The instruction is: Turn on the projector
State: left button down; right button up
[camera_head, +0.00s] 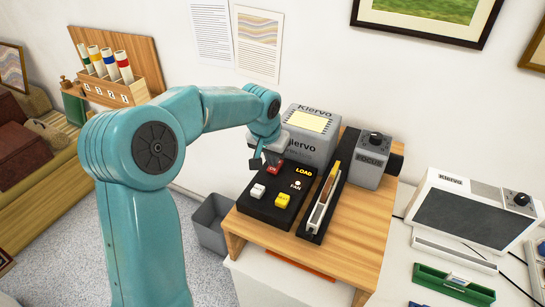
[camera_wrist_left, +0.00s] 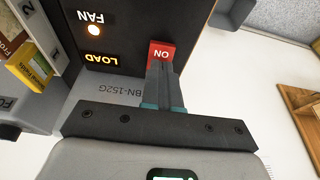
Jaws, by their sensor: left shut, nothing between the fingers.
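The projector (camera_head: 312,152) is a grey "Klervo" box on a wooden stand, with a black control panel (camera_head: 265,208) at its front. In the left wrist view the red rocker (camera_wrist_left: 161,52) reads "ON". My left gripper (camera_head: 257,163) is shut and empty, its fingertips at the red rocker's edge; I cannot tell whether they touch. Its closed fingers also show in the left wrist view (camera_wrist_left: 161,68). The FAN lamp (camera_wrist_left: 95,31) glows. My right gripper is not in view.
A slide tray (camera_head: 325,198) and a grey focus unit (camera_head: 371,160) stand right of the panel on the wooden stand (camera_head: 365,235). A grey bin (camera_head: 208,222) is on the floor to the left. A white viewer (camera_head: 470,215) and a green tray (camera_head: 452,288) are at right.

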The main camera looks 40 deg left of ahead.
aim_at(272, 170)
pick_arm(q)
jog(key=v, duration=0.1)
jog(key=p+v, duration=0.1)
jog(key=v, duration=0.1)
jog(key=p+v, duration=0.1)
jog(key=shift+w+a+r, duration=0.1)
jog(key=shift+w+r, duration=0.15)
jog(key=shift+r, duration=0.15)
jog(key=s+d+r+b, duration=0.1)
jog(key=s+r, duration=0.3)
jog(key=r, duration=0.3)
jog(key=shift+s+d+r, duration=0.2)
jog(key=shift+s+r, duration=0.1)
jog(key=shift+s, duration=0.05)
jog(key=shift+s+d+r, duration=0.1)
